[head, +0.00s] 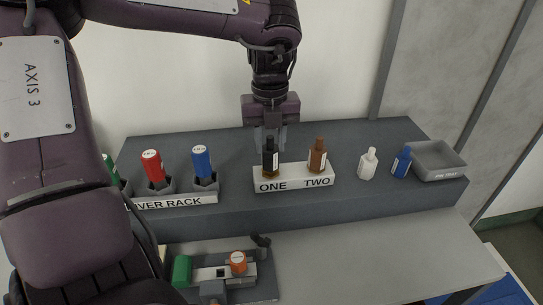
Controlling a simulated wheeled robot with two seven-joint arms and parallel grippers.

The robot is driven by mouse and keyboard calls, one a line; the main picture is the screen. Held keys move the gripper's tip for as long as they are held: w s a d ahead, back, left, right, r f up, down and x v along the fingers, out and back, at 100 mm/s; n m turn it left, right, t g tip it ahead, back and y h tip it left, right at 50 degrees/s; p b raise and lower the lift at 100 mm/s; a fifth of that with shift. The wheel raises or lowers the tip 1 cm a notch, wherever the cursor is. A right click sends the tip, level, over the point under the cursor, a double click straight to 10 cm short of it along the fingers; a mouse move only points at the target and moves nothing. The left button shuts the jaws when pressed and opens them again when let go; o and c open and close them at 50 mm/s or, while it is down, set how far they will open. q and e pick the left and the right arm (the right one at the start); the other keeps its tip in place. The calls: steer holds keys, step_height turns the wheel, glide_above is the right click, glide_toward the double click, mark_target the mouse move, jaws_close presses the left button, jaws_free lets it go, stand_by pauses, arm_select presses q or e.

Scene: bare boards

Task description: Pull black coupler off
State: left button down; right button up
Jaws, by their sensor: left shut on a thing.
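The fingers hide part of that top. A brown bottle (317,156) stands upright at the TWO position, just right of my gripper. My right gripper is not in view.
A rack (178,200) with red (153,166) and blue (202,163) cylinders stands left. A white bottle (367,164), a blue bottle (402,161) and a grey tray (438,161) stand right. A fixture with an orange-topped part (238,262) sits lower. The bench's lower right is clear.

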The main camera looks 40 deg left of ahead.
arm_select(q)
steer(key=shift+r+p, duration=0.9)
steer(key=shift+r, duration=0.1)
steer(key=shift+r+p, duration=2)
steer(key=shift+r, duration=0.15)
